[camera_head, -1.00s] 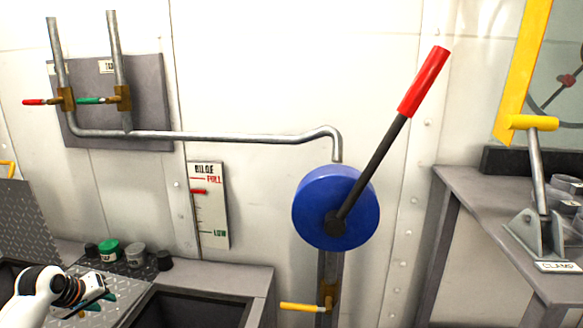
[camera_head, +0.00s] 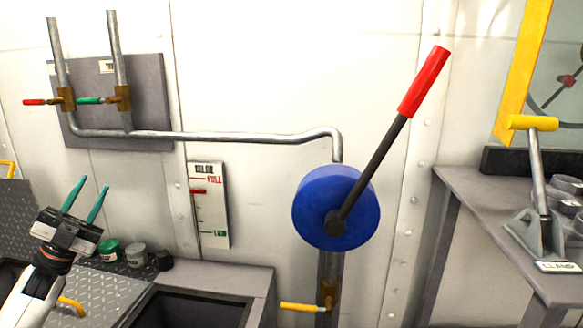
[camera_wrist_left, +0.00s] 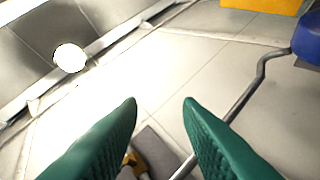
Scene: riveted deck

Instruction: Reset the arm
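My left gripper (camera_head: 88,198) is at the lower left of the head view, its two green fingers pointing up and apart with nothing between them. It is in front of the wall, above the riveted deck plate. In the left wrist view the green fingers (camera_wrist_left: 160,110) are also spread and empty, with wall, pipe and ceiling beyond. My right gripper is not in view.
A blue wheel (camera_head: 312,215) with a red-tipped lever (camera_head: 424,82) stands at centre. Valves on a grey panel (camera_head: 148,95) and a bilge gauge (camera_head: 209,215) are on the wall. Small jars (camera_head: 135,254) sit near my left gripper. A yellow-handled clamp (camera_head: 540,180) is at right.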

